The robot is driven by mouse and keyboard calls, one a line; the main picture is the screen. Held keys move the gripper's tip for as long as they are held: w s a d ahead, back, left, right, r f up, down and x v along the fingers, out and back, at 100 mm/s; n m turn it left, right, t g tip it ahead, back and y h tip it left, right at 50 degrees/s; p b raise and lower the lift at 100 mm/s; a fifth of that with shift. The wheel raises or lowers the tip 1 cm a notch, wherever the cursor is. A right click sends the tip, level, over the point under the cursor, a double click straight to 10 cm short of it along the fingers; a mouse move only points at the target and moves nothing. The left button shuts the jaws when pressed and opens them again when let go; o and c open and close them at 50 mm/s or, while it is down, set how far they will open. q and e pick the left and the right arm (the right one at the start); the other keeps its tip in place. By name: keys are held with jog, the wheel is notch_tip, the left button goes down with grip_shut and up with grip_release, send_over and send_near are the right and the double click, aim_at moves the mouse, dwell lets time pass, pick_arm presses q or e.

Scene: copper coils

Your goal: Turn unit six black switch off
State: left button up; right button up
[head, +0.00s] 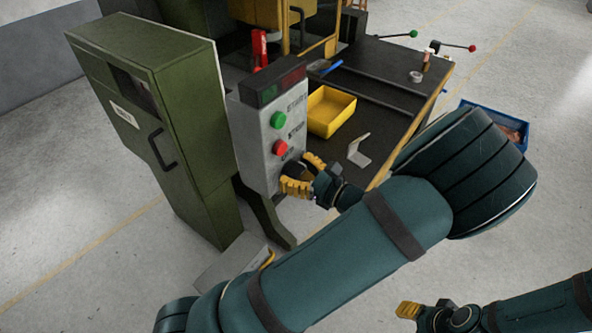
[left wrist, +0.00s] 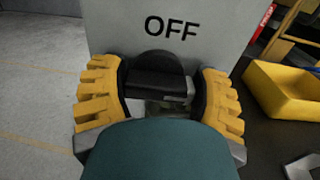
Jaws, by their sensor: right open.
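The grey control box (head: 262,130) has a green button (head: 278,120), a red button (head: 280,147) and a dark display on top. The black switch (left wrist: 155,78) is low on its front, under the word OFF in the left wrist view; in the head view my gripper mostly hides it. My left gripper (head: 306,173) is at the switch, with one yellow finger on each side. Its fingers stand apart in the left wrist view (left wrist: 160,98); firm contact is not visible. My right gripper (head: 410,311) is open and empty at the bottom, away from the box.
A green cabinet (head: 150,120) stands left of the box. A dark worktable (head: 385,75) to the right holds a yellow bin (head: 330,111) and a bent light plate (head: 358,150). A blue crate (head: 487,112) is beyond it. The floor at left is clear.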

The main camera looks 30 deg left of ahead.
dwell(0.4)
pick_arm(q)
jog(key=n, duration=0.4)
jog(key=shift+s, duration=0.15)
jog(key=n, duration=0.2)
jog(key=n+b, duration=0.1)
jog(key=n, duration=0.1)
jog(key=shift+s+f+n+b, duration=0.15)
jog(key=shift+f+n+b, duration=0.05)
jog(key=shift+n+b, duration=0.1)
jog(key=n+b, duration=0.2)
jog(key=n, duration=0.2)
jog(key=shift+s+f, duration=0.1)
jog(key=n+b, duration=0.2)
jog(key=n, duration=0.3)
jog(key=shift+f, duration=0.1)
jog(key=o, duration=1.2)
jog(key=shift+d, duration=0.1)
